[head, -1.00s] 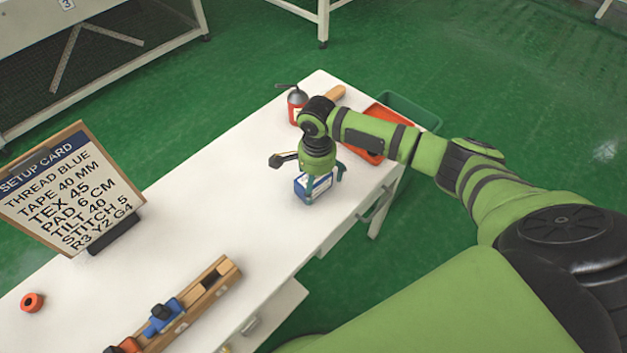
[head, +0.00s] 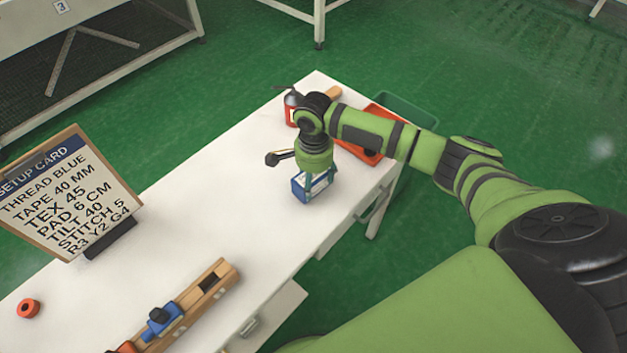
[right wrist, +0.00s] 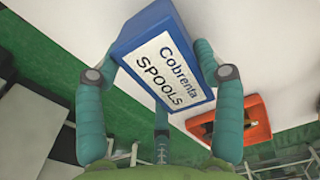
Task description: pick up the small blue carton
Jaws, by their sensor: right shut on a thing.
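The small blue carton (head: 299,190) is under my right gripper (head: 314,184) near the right edge of the white table. In the right wrist view the carton (right wrist: 158,58) shows a white label reading "Cobrenta SPOOLS". My right gripper (right wrist: 158,75) has its teal fingers against two opposite sides of the carton and is shut on it. I cannot tell whether the carton is touching the table or just above it. My left gripper is not in view.
The white table (head: 190,210) carries a red can (head: 291,106), an orange tray (head: 372,155), a wooden rack (head: 222,278), an orange ring (head: 28,308) and a setup card (head: 75,190). A green bin (head: 412,108) is beyond the tray. The table's middle is clear.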

